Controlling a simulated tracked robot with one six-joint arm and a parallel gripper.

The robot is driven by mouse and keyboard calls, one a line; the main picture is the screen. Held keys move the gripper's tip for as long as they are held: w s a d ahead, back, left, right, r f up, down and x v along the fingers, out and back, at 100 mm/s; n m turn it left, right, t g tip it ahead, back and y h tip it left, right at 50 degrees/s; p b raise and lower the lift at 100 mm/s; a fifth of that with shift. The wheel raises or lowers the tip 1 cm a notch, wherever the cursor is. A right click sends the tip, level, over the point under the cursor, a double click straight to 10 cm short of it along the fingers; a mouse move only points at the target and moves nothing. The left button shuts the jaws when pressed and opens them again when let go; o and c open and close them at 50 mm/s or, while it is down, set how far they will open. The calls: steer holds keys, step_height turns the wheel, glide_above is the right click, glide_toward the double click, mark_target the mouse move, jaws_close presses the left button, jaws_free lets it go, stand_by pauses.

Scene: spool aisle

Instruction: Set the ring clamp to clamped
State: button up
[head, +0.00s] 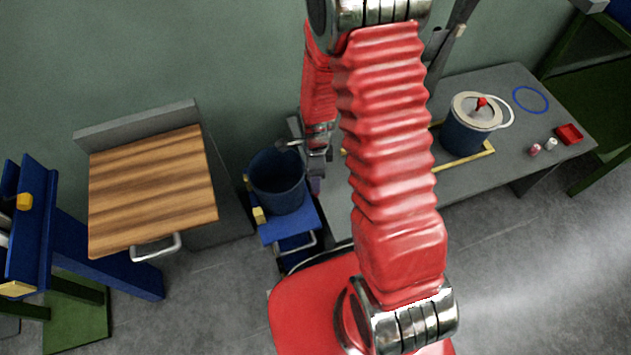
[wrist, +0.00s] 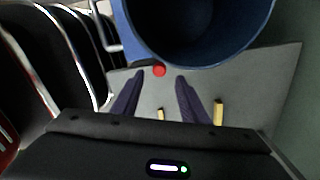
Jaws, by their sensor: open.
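A blue drum with a pale lid (head: 475,110) stands on the grey bench. A pale ring (head: 504,113) sticks out at the lid's right side; it may be the ring clamp, but I cannot tell its setting. A red knob (head: 481,102) is on the lid. My gripper (head: 316,186) is left of that drum, beside an open blue bucket (head: 277,184). In the wrist view my gripper (wrist: 156,82) is open and empty, its dark fingers apart. A small red knob (wrist: 159,71) shows between and beyond the fingertips, at the rim of a blue vessel (wrist: 220,62).
A blue ring (head: 530,99), a red tray (head: 569,134) and two small pale pieces (head: 542,148) lie on the bench (head: 470,183). Yellow strips (head: 466,162) mark the drum's place. A wooden-topped cabinet (head: 150,190) and a blue stand (head: 288,228) are at left.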

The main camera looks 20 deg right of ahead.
step_height(320, 180, up, 8)
stand_by(0.5)
steer(key=shift+c, duration=0.5)
